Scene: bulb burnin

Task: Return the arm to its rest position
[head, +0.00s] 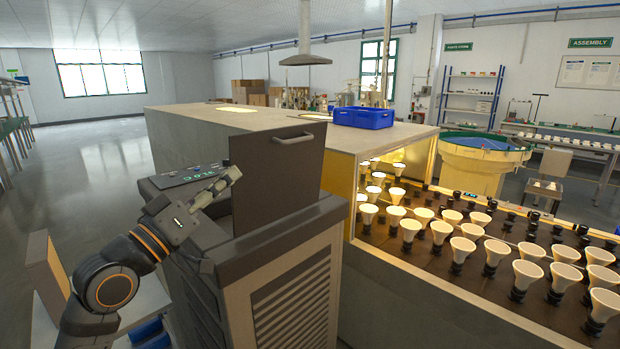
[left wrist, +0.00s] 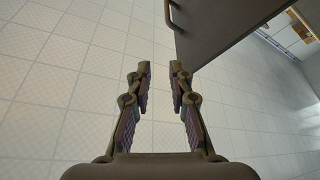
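My left arm comes in from the left in the head view, and its gripper (head: 218,187) is over the dark cabinet, near the control panel (head: 185,176) and left of the upright dark panel with a handle (head: 295,140). In the left wrist view the left gripper (left wrist: 160,78) has its two fingers apart with nothing between them, only pale tiled floor or surface beyond. The dark panel and its handle (left wrist: 172,14) also show there at the top. My right gripper is in neither view.
A long burn-in bench (head: 390,300) with rows of white bulbs (head: 462,250) is at the right. A blue crate (head: 363,117) sits on the pale housing top behind. A yellow round bin (head: 484,165) stands further back. Open floor (head: 90,165) lies at the left.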

